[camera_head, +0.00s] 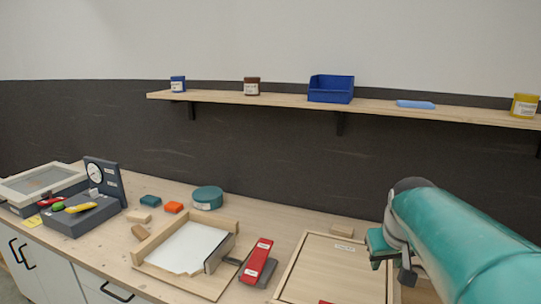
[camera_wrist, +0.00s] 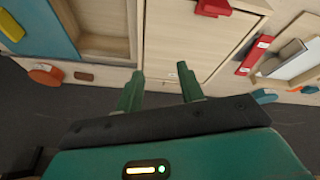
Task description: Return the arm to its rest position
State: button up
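My arm, teal, reaches in from the right edge of the head view and extends over the bench. Its far end is near the light wooden tray (camera_head: 335,262), and the fingers cannot be made out clearly there. In the wrist view my gripper (camera_wrist: 160,86) has its two green fingers apart with nothing between them. The wooden tray (camera_wrist: 190,40) lies beyond the fingers, with a red item (camera_wrist: 213,8) on it.
A red stapler-like item (camera_head: 257,262) and a wooden frame with white paper (camera_head: 187,247) lie left of the tray. A teal round tin (camera_head: 207,197) stands behind. A shelf (camera_head: 270,102) with a blue bin (camera_head: 331,89) and several jars runs along the wall above.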

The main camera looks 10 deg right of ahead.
jog(key=s+a+f+n+y, duration=0.1)
jog(key=s+a, duration=0.5)
jog(key=a, duration=0.2)
jog(key=s+a+f+t+y, duration=0.1)
jog(key=s+a+f, duration=0.1)
jog(key=s+a, duration=0.4)
jog(key=a, duration=0.3)
jog(key=shift+s+f+n, duration=0.3)
jog(key=shift+s+n, duration=0.05)
jog(key=shift+n, duration=0.05)
jog(key=shift+d, duration=0.25)
